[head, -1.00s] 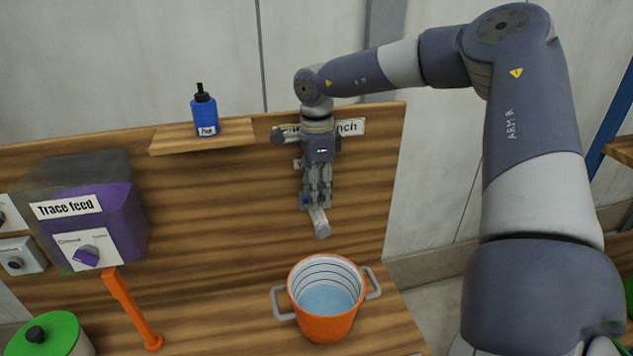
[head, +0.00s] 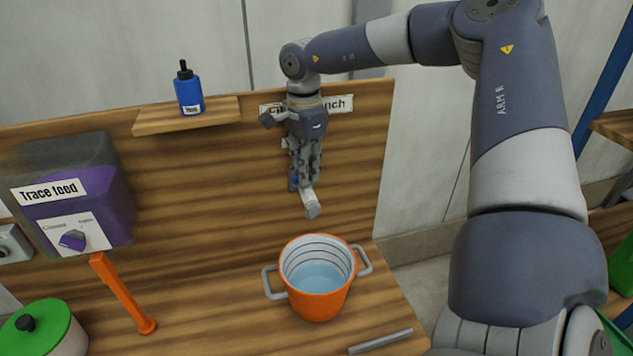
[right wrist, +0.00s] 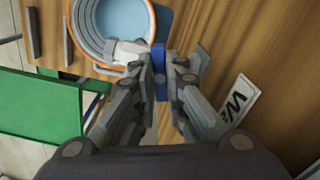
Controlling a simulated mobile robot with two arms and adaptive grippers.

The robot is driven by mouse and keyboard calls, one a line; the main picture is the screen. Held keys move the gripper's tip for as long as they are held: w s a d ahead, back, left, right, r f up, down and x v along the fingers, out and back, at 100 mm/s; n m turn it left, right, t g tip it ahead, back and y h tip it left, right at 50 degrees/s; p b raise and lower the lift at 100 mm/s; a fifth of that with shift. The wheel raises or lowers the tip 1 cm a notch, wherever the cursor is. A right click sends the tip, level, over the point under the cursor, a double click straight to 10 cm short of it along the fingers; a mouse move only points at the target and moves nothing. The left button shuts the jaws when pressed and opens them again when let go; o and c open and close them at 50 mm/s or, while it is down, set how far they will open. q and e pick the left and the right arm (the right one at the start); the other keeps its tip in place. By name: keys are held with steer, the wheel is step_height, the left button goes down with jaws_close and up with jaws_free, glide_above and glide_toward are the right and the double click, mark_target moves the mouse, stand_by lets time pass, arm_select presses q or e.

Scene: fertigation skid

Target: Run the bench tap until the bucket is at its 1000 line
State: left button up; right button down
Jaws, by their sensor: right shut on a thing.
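The orange bucket (head: 318,303) stands upright on the bench below the tap. It has grey side handles, a white inside with dark level rings, and pale blue water (head: 317,279); several rings show above the water. I cannot read numbers on them. The grey tap spout (head: 310,204) points down toward the bucket; I see no clear stream. My right gripper (head: 299,182) is at the tap, shut on its blue handle (right wrist: 160,72). The bucket (right wrist: 73,28) also shows in the right wrist view, beyond the fingers. My left gripper is not in view.
A blue bottle (head: 189,92) stands on the small shelf (head: 215,115) above. The purple Trace feed box (head: 105,205) is at left, with an orange lever (head: 125,297) below it. A green-lidded pot (head: 38,328) is at front left.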

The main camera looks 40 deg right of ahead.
stand_by(0.3)
steer(key=n, duration=0.3)
steer(key=shift+n, duration=0.4)
steer(key=shift+n, duration=2.1)
stand_by(4.9)
